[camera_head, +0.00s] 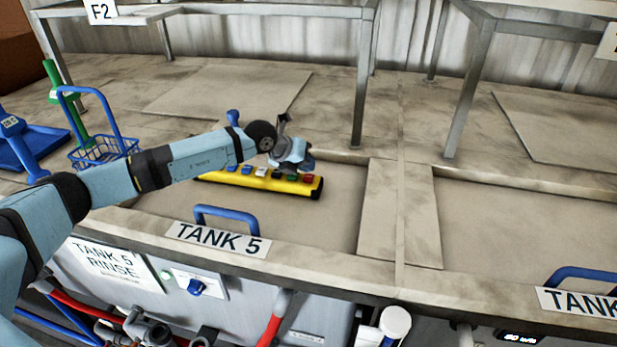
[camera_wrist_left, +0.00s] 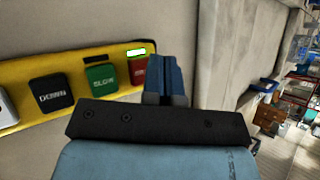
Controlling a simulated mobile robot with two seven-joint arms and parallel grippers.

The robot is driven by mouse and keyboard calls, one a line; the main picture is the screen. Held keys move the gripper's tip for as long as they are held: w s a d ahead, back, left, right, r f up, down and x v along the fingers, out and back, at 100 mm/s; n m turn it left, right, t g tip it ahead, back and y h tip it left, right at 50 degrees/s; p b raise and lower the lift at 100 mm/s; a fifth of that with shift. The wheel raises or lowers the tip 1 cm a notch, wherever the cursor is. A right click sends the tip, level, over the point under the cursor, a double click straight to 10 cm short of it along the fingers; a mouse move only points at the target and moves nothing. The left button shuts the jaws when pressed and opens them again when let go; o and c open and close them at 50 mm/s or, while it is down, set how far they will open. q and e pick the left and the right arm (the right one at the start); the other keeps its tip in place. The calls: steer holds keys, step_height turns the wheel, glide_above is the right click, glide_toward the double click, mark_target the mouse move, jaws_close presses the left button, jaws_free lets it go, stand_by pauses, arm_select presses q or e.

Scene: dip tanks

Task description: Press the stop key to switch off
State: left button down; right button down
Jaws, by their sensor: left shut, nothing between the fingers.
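A yellow control bar (camera_head: 270,182) with a row of coloured keys lies on the cover of Tank 5. The red key (camera_head: 308,178) is at its right end and also shows in the left wrist view (camera_wrist_left: 138,70), partly hidden by my fingers, its label not readable. A small green strip is lit above it. The green SLOW key (camera_wrist_left: 100,77) and the black DOWN key (camera_wrist_left: 51,92) are beside it. My left gripper (camera_head: 301,168) is shut and empty, its fingertips (camera_wrist_left: 166,72) at the red key; I cannot tell whether they touch it. My right gripper is out of view.
A blue handle (camera_head: 226,212) stands in front of the bar, above the TANK 5 label (camera_head: 217,239). A blue wire basket (camera_head: 102,150) is to the left. Metal frame legs (camera_head: 363,85) rise behind. The cover to the right is clear.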

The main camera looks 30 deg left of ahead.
mark_target(307, 176)
arm_select(q)
steer(key=shift+f, duration=0.4)
steer(key=shift+f+b, duration=0.15)
steer(key=shift+b, duration=0.15)
steer(key=shift+f, duration=0.3)
stand_by(0.6)
steer(key=shift+r, duration=0.85)
steer(key=shift+r+p, duration=0.1)
steer(key=shift+p, duration=0.2)
steer(key=shift+r+p, duration=1.2)
steer(key=shift+r, duration=1.25)
